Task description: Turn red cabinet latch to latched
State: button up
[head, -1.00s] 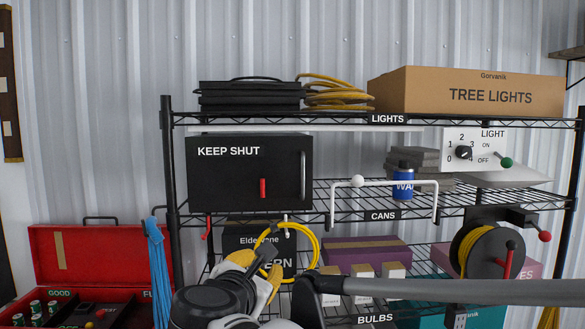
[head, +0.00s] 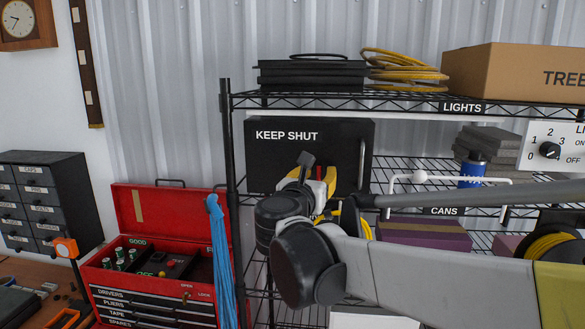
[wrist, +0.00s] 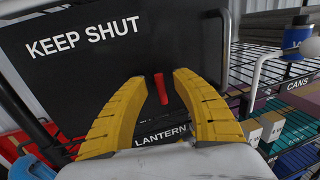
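The black cabinet marked KEEP SHUT (head: 285,152) stands on the middle shelf, its door closed. Its red latch (wrist: 161,90) shows in the wrist view, a short bar hanging nearly vertical in the picture and slightly tilted. In the head view my gripper and arm hide most or all of the latch. My gripper (wrist: 157,77) is open, with its two yellow fingers on either side of the latch. I see gaps between the fingers and the latch; whether any part touches the door, I cannot tell. In the head view my gripper (head: 319,180) is in front of the cabinet's lower right.
A grey vertical handle (wrist: 224,55) is at the door's right edge, near my right finger. A white rail (head: 400,181) and a blue can (head: 471,171) are on the shelf to the right. A red toolbox (head: 128,212) with blue cord (head: 219,260) stands left of the rack.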

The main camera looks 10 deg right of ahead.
jog(key=shift+w+d, duration=0.2)
jog(key=shift+w, duration=0.1)
grip_shut()
